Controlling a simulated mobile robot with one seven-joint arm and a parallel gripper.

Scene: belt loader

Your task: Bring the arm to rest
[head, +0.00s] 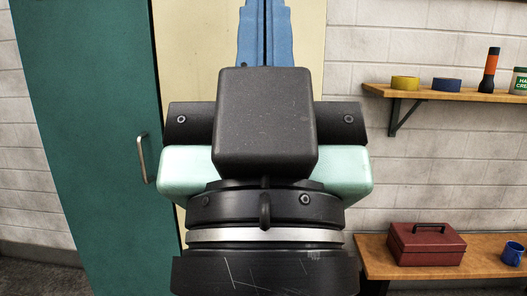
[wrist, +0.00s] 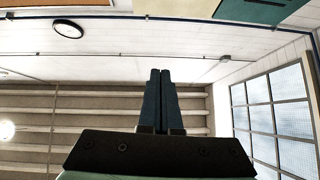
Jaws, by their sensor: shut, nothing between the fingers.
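My arm's end fills the middle of the head view, close to the camera, with its black and mint-green wrist housing. My gripper (head: 264,10) points up there, and its blue fingers run to the top edge of the picture. In the wrist view my gripper (wrist: 160,73) shows two dark blue fingers side by side, shut, with nothing held. The fingers touch nothing that I can see.
A green door (head: 95,130) with a metal handle stands at left. At right, a wall shelf (head: 440,94) holds tape rolls, a flashlight and a jar. Below, a wooden bench (head: 375,262) bears a red box (head: 427,244) and a blue mug (head: 512,253).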

